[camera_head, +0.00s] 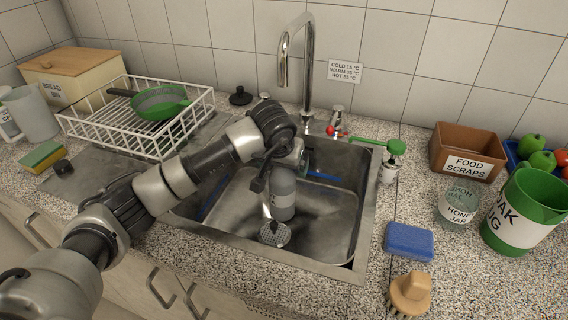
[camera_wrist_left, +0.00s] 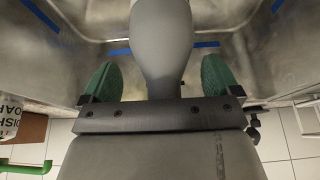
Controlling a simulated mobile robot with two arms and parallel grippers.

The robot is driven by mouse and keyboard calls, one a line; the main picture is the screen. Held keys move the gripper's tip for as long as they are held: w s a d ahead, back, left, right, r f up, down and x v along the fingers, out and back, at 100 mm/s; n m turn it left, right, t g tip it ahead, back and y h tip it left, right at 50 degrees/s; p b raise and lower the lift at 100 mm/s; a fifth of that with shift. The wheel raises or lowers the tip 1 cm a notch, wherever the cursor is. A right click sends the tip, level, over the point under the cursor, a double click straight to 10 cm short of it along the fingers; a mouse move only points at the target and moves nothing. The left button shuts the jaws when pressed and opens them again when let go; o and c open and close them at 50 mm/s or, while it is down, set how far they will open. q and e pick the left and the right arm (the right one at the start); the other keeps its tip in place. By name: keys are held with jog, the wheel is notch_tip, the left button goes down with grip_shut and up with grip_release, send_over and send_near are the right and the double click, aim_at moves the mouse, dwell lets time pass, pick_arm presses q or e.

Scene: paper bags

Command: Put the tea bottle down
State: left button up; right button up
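The tea bottle, a plain grey bottle (camera_head: 283,195), is upright inside the sink (camera_head: 335,225), just behind the drain strainer; it appears to rest on the sink floor. My left gripper (camera_head: 287,160) is at its upper part, reaching in from the left. In the left wrist view the grey bottle (camera_wrist_left: 161,35) lies between the two green fingertips of the gripper (camera_wrist_left: 160,78), with a visible gap on each side. The fingers are open around it and do not appear to touch it. Part of the bottle's top is hidden by the gripper in the head view. My right gripper is not in view.
The tap (camera_head: 308,60) rises behind the sink. A white dish rack (camera_head: 110,130) with a green pan (camera_head: 160,102) stands at left. A blue sponge (camera_head: 409,241), brush (camera_head: 411,292), jar (camera_head: 459,207) and green jug (camera_head: 522,215) crowd the right counter. The sink's front right is clear.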

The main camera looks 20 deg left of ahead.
pick_arm(q)
jog(key=v, duration=1.2)
jog(key=shift+r, duration=0.3)
